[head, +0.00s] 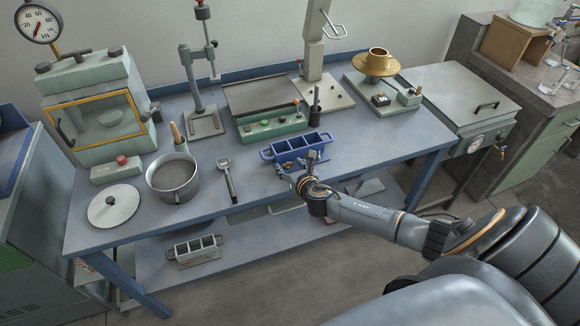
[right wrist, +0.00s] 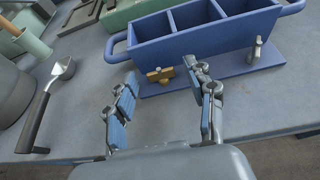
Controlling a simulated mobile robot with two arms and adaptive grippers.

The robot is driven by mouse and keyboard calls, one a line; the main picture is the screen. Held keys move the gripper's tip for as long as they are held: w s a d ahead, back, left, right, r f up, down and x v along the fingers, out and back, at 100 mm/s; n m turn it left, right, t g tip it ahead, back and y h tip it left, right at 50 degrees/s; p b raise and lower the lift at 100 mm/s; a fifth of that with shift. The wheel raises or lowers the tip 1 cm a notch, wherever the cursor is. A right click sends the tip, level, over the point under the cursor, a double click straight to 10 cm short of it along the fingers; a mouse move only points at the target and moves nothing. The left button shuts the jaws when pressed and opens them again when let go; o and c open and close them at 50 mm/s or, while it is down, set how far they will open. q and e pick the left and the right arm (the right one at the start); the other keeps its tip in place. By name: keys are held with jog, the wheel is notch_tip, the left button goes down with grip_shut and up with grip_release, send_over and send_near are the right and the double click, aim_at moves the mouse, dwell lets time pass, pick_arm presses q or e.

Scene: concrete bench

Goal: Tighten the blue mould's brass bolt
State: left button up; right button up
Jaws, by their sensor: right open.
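The blue mould (head: 297,145) stands near the front edge of the bench, a three-compartment box on a flat base plate; it also shows in the right wrist view (right wrist: 205,42). Its brass bolt (right wrist: 160,75) sticks out low on the near side, with a small wing-like head. My right gripper (head: 304,182) is at the front of the mould. In the right wrist view its two fingers (right wrist: 162,90) are spread, with the bolt showing in the gap, just past the fingertips. The gripper appears empty. My left gripper is out of view.
A metal pin (right wrist: 256,50) stands on the mould's base plate, right of the bolt. A scoop (head: 227,178), a pot (head: 174,178) and a lid (head: 113,206) lie to the left. A green control box (head: 268,124) stands behind. A grey mould (head: 195,248) sits on the lower shelf.

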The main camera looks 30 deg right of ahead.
jog(key=shift+w, duration=0.1)
jog(key=shift+c, duration=0.2)
grip_shut()
jog(key=shift+a+r+m+h+p, duration=0.1)
jog(key=shift+a+m+h+p, duration=0.05)
jog(key=shift+m+h+p, duration=0.25)
jog(key=shift+w+a+m+g+h+p, duration=0.1)
jog(key=shift+m+g+h+p, duration=0.2)
jog(key=shift+m+g+h, duration=0.6)
jog(key=shift+t+h, duration=0.4)
jog(key=shift+o, duration=0.2)
grip_release()
jog(key=v, duration=1.2)
